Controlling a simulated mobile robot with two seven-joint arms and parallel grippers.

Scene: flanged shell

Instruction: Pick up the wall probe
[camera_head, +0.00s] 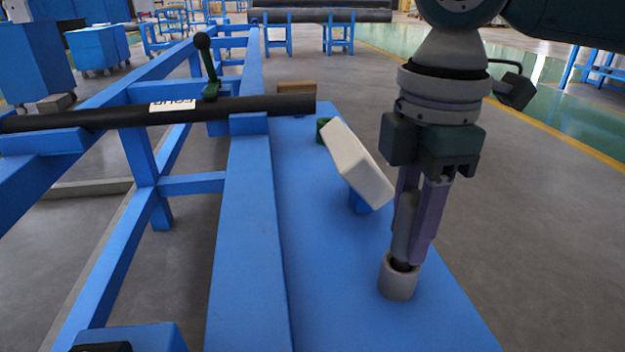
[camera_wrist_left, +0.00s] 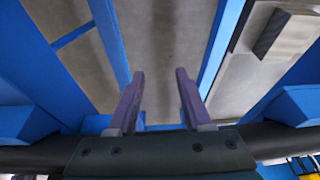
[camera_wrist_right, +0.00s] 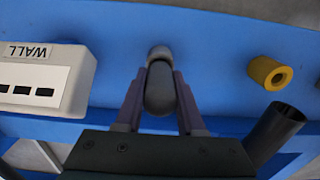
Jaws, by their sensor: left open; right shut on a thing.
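The wall probe (camera_head: 403,225) is a grey rounded cylinder, and it also shows in the right wrist view (camera_wrist_right: 160,90). It stands upright over a small grey cup (camera_head: 398,284) on the blue bench. Its lower end is at the cup's mouth; how deep it sits is hidden. My right gripper (camera_head: 414,256) points down and is shut on the probe, one finger on each side. A white box (camera_wrist_right: 40,78) labelled WALL stands close by. My left gripper (camera_wrist_left: 160,100) is open and empty in the left wrist view, above blue frame bars and grey floor.
A long dark pipe (camera_head: 150,114) lies across the blue frame at left. The bench (camera_head: 330,300) left of the cup is clear.

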